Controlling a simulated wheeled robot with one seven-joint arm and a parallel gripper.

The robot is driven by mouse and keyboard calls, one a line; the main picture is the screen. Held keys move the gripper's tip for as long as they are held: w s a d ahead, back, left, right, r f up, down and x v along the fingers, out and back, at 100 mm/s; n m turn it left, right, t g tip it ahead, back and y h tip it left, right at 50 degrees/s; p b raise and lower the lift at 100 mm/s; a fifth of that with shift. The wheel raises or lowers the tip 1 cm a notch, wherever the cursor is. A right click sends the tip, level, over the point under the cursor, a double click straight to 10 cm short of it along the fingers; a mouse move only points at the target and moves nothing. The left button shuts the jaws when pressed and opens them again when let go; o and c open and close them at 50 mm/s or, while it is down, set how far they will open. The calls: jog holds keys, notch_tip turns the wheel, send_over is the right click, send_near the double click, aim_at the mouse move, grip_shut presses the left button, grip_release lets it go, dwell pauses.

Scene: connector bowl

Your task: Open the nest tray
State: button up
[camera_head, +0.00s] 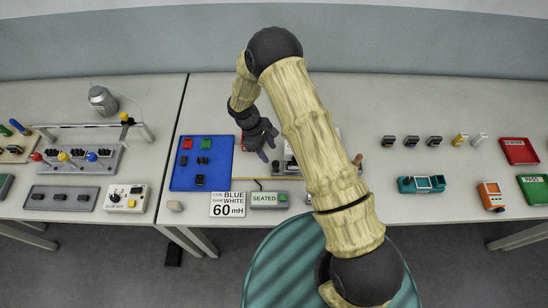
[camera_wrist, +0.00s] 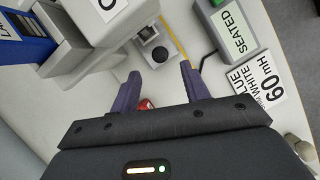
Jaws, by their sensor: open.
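A grey fixture, which looks like the one with the nest tray, stands mid-table in the head view (camera_head: 281,168), largely hidden behind my arm. In the wrist view, the fixture (camera_wrist: 95,62) fills the upper left, with a blue part beside it. A small grey piece (camera_wrist: 147,33) with a round dark knob (camera_wrist: 160,54) sticks out from it; this may be the tray and its pull, but I cannot tell for sure. My gripper (camera_wrist: 159,88) is open and empty, its two fingers pointing toward the knob without visible contact. It also shows in the head view (camera_head: 270,151).
A blue mat (camera_head: 177,178) with small connectors lies left of my gripper. A "60 mH" card (camera_head: 227,204) and a "SEATED" box (camera_head: 268,200) stand at the front. A small red thing (camera_wrist: 146,104) shows between my fingers. Red (camera_head: 519,151) and green (camera_head: 535,188) trays are far right.

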aim_at(275, 163)
jog(key=p+x, duration=0.2)
jog(key=x, duration=0.4)
jog(key=shift+d+f, duration=0.1)
jog(key=shift+f, duration=0.15)
jog(key=shift+c, duration=0.5)
grip_shut()
